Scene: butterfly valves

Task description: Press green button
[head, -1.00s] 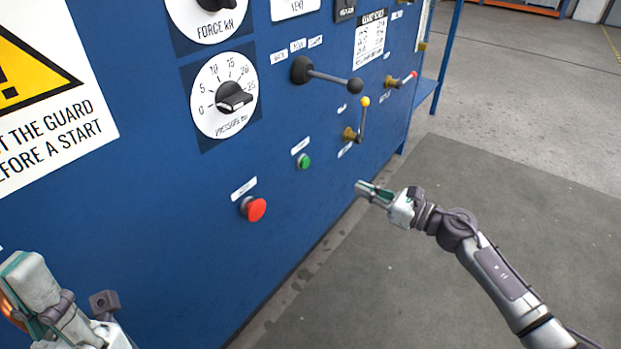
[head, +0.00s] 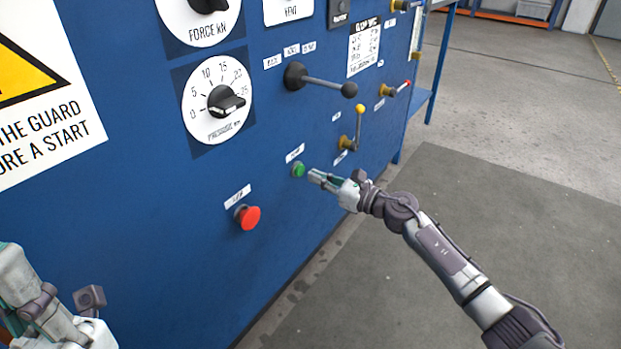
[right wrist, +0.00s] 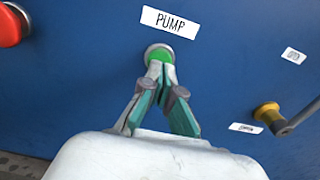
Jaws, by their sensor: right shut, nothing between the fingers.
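The green button (head: 298,170) sits on the blue panel under a small white label. It also shows in the right wrist view (right wrist: 158,54), under a label reading PUMP. My right gripper (head: 312,177) is shut and empty, its fingertips just to the right of the button in the head view. In the right wrist view the fingertips (right wrist: 161,70) overlap the lower part of the button; I cannot tell whether they touch it. My left gripper (head: 12,275) is at the lower left edge, partly cut off, and its fingers do not show clearly.
A red mushroom button (head: 247,217) sticks out to the lower left of the green one. A yellow-knobbed valve lever (head: 358,128) and a black-knobbed lever (head: 322,83) project from the panel above right. A pressure dial (head: 218,103) is above left. Grey floor lies open to the right.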

